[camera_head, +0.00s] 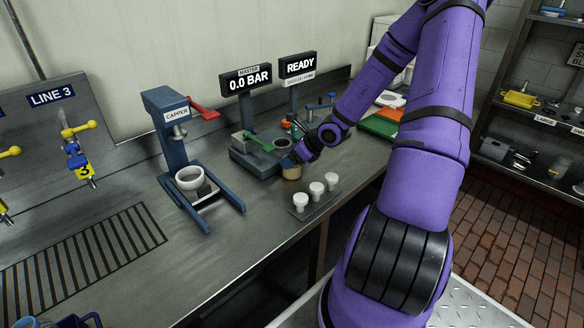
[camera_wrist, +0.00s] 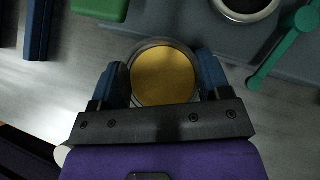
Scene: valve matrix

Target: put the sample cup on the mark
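The sample cup (camera_head: 291,172) is a small tan, round cup at the front edge of the blue-grey machine base. In the wrist view the cup (camera_wrist: 163,75) has a metal rim and a yellow round top. My gripper (camera_wrist: 162,80) has one blue finger on each side of the cup, and both appear to touch its wall. In the head view my gripper (camera_head: 297,160) is just above and behind the cup. I cannot tell whether the cup's bottom touches the bench. I cannot make out a mark in either view.
The blue-grey machine (camera_head: 256,150) with a green lever (camera_head: 262,142) stands beside the cup. Several small white cups, three in a row, stand on a dark tray (camera_head: 318,205) in front. The capper (camera_head: 172,125) is to the left. Bare bench (camera_head: 245,225) lies between capper and tray.

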